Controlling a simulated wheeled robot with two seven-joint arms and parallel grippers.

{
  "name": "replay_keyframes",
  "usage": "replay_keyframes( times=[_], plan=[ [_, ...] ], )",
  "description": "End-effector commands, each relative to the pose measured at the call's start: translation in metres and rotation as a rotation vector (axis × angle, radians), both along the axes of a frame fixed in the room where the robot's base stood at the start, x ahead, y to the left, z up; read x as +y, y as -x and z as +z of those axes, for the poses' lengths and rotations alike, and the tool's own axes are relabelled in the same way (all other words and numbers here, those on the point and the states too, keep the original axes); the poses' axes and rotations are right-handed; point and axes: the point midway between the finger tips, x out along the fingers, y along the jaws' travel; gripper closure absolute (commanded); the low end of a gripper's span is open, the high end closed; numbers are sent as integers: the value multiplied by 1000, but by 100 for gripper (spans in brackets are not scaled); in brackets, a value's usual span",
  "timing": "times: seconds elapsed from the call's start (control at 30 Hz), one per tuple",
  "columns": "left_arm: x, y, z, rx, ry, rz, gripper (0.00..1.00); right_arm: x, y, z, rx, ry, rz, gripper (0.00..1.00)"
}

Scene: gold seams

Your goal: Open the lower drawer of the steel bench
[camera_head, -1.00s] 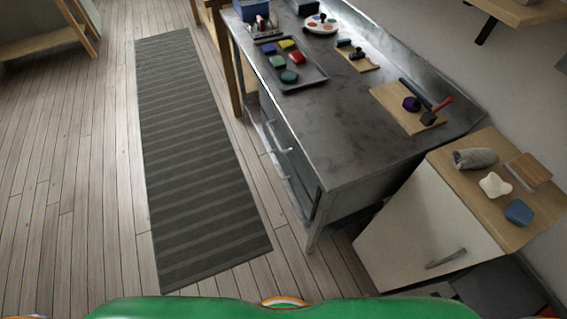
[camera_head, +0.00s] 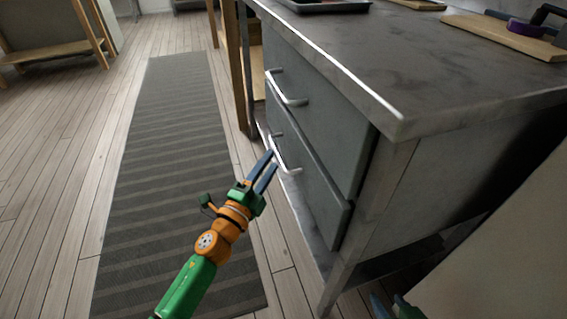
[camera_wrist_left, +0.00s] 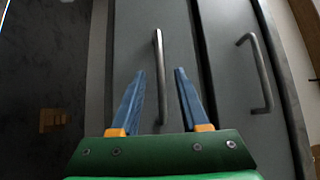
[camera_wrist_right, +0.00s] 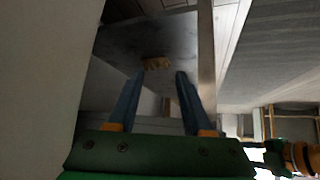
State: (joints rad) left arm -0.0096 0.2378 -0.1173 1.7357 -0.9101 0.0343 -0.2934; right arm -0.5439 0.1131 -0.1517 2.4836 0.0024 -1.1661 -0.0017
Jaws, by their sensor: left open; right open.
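The steel bench (camera_head: 400,112) stands at right with two grey drawers, one above the other. The lower drawer (camera_head: 310,190) has a bar handle (camera_head: 287,160). I cannot tell whether this drawer stands slightly out. My left gripper (camera_head: 268,165) is open at that handle. In the left wrist view the handle (camera_wrist_left: 158,60) passes between the open fingers (camera_wrist_left: 160,72), with a gap on each side. The upper drawer (camera_head: 325,105) has its own handle (camera_head: 287,90). My right gripper (camera_wrist_right: 160,75) is open and empty, low beside the bench; only its tips show at the head view's bottom edge.
A striped grey mat (camera_head: 165,160) lies on the wooden floor in front of the bench. A bench leg (camera_head: 370,215) stands near the drawers' right end. A tray (camera_head: 318,5) and a wooden board (camera_head: 500,35) with tools lie on top. A pale cabinet (camera_head: 500,260) is at right.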

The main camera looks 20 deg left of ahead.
Motion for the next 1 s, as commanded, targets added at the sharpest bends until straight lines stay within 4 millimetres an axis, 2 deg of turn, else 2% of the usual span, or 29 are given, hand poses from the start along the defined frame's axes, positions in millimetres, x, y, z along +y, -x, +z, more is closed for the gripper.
replay_keyframes(
  times=[0.1,0.23,0.4,0.63,0.67,0.8,1.0],
  plan=[
    [-4,-24,4,-2,1,0,55,4,-15,13,-94,-17,6,50],
    [-7,-39,5,2,2,2,55,9,-28,28,-194,-35,12,50],
    [-9,-47,7,4,3,0,55,12,-36,38,-254,-47,18,50],
    [-9,-48,7,4,4,1,55,12,-36,39,-260,-48,18,50],
    [-9,-48,7,4,4,1,61,12,-36,39,-260,-48,18,50],
    [-9,-48,7,5,4,1,98,12,-36,39,-259,-48,18,50],
    [-8,-48,7,5,4,1,100,12,-36,39,-259,-48,18,50]
  ],
)
